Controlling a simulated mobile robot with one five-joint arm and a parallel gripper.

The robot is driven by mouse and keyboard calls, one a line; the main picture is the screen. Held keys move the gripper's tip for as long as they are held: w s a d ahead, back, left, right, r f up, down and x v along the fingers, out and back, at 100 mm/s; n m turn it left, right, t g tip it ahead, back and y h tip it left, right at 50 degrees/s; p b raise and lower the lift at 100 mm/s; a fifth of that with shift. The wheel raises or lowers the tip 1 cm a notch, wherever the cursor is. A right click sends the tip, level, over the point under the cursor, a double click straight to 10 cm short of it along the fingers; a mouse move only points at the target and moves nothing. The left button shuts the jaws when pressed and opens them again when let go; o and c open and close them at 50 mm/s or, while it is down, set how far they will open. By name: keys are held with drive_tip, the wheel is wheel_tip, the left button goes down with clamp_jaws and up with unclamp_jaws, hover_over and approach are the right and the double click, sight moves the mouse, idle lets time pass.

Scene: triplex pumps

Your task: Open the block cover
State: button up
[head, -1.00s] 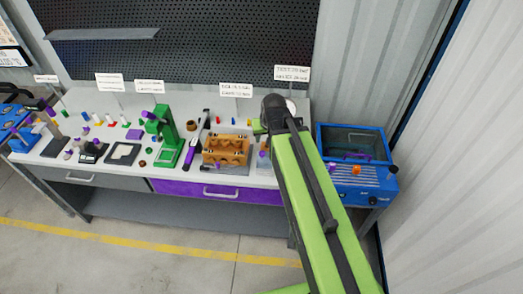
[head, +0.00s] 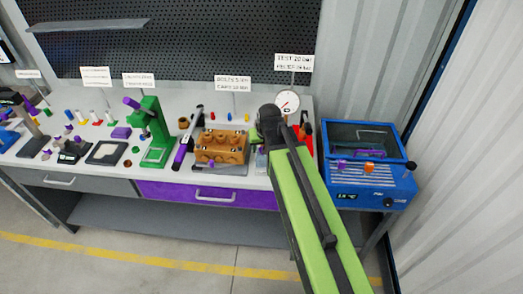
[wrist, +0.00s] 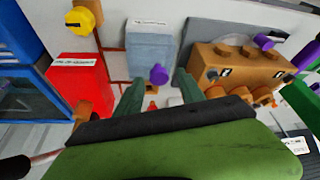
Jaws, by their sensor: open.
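The orange-brown block (head: 220,147) stands on a grey base on the bench, left of my arm. It has round bosses on top and on one side. It also shows at the right of the wrist view (wrist: 238,72). I cannot make out which part is its cover. My gripper (wrist: 158,92) is open, with a green finger on each side and nothing seen held between them. A purple knob (wrist: 158,74) on a grey-blue box (wrist: 150,48) shows just beyond the fingertips. In the head view my arm hides most of the gripper.
A red box (wrist: 78,85) and a round gauge (head: 287,103) stand near my gripper. A blue machine with a clear lid (head: 368,165) is at the right. A green press (head: 152,135) and a dark tool with a purple grip (head: 183,150) stand left of the block.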

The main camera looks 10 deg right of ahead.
clamp_jaws()
idle(1.4)
